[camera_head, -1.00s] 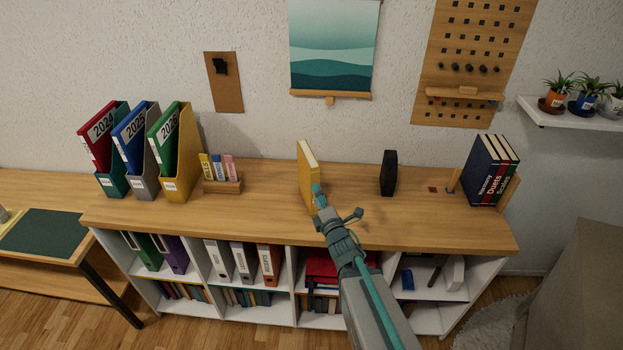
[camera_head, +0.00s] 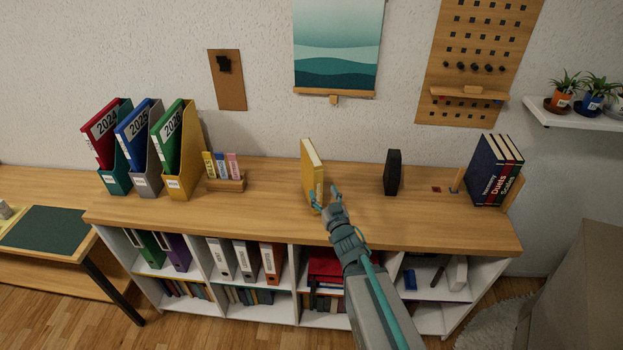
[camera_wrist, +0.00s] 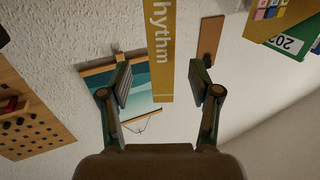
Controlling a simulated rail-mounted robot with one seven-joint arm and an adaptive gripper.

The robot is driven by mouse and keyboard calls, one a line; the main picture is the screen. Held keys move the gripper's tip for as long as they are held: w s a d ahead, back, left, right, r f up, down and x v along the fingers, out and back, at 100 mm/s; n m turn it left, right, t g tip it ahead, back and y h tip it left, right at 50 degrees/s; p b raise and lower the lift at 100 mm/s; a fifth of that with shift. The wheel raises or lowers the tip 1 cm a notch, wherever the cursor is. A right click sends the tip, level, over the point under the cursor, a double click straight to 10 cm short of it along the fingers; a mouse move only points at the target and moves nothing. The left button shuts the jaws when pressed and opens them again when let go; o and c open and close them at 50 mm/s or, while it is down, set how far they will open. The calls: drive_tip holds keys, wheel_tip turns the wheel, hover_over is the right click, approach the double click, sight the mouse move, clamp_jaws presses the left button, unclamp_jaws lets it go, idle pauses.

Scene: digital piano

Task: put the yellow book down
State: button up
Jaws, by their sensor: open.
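The yellow book (camera_head: 312,173) stands upright on the wooden top of the low shelf unit (camera_head: 259,219), near its middle. In the wrist view the book's spine (camera_wrist: 160,52) shows the letters "hythm" and lies between the two fingers, with a gap on each side. My gripper (camera_head: 326,199) is open, in front of the book's lower right side. Its two fingers also show spread in the wrist view (camera_wrist: 160,86). The book's foot is partly hidden by a fingertip in the head view.
A black block (camera_head: 392,172) stands to the right of the book. Dark blue books (camera_head: 486,171) stand at the right end. A small holder (camera_head: 225,184) and several magazine files (camera_head: 176,150) stand to the left. Bare wood lies between these things.

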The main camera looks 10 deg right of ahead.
sight(319, 185)
drive_tip(key=shift+w+a+f+b, duration=0.15)
drive_tip(key=shift+w+b, duration=0.25)
drive_tip(key=shift+b, duration=0.9)
drive_tip(key=shift+w+a+f+b, duration=0.1)
drive_tip(key=shift+w+f+b, duration=0.25)
drive_tip(key=shift+b, duration=0.95)
drive_tip(key=b, duration=0.3)
drive_tip(key=shift+w+r, duration=0.15)
drive_tip(key=shift+w, duration=0.25)
drive_tip(key=shift+w+d+r+b, duration=0.1)
drive_tip(key=shift+w+d+b, duration=0.1)
drive_tip(key=shift+b, duration=0.85)
drive_tip(key=shift+w+a+r, duration=0.15)
drive_tip(key=shift+w, duration=0.7)
drive_tip(key=shift+w+a+r, duration=0.1)
drive_tip(key=shift+w+r, duration=0.05)
drive_tip(key=shift+w, duration=0.7)
drive_tip(key=w, duration=0.3)
drive_tip(key=w+p, duration=0.1)
drive_tip(key=shift+w+a, duration=0.3)
drive_tip(key=shift+a, duration=0.05)
clamp_jaws()
